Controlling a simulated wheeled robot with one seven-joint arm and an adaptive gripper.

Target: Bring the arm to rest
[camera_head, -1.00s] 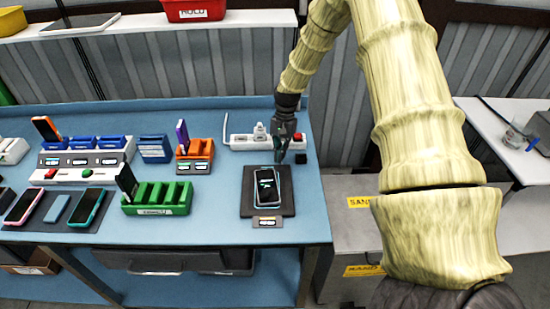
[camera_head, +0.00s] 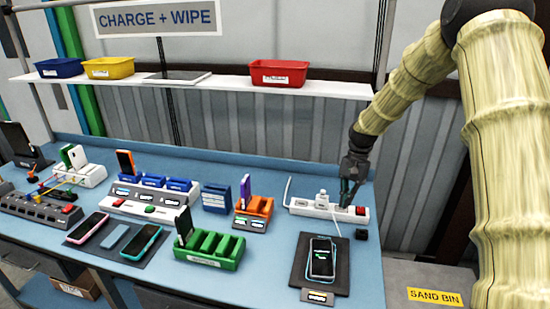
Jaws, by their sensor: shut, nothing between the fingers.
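My arm comes in from the right of the head view and bends over the bench's right end. My gripper (camera_head: 347,192) points down beside the red switch end of the white power strip (camera_head: 317,207). It is shut with nothing visible between its fingers. I cannot tell whether it touches the strip. A phone (camera_head: 321,260) with a lit screen lies on a dark pad (camera_head: 302,284) in front of the strip, apart from the gripper.
The blue bench (camera_head: 215,288) also holds a green slotted rack (camera_head: 211,247), an orange rack (camera_head: 253,210) and a white charging station (camera_head: 148,198). A shelf (camera_head: 215,83) with a red bin (camera_head: 285,73) runs behind. A sand bin (camera_head: 435,297) stands at the lower right.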

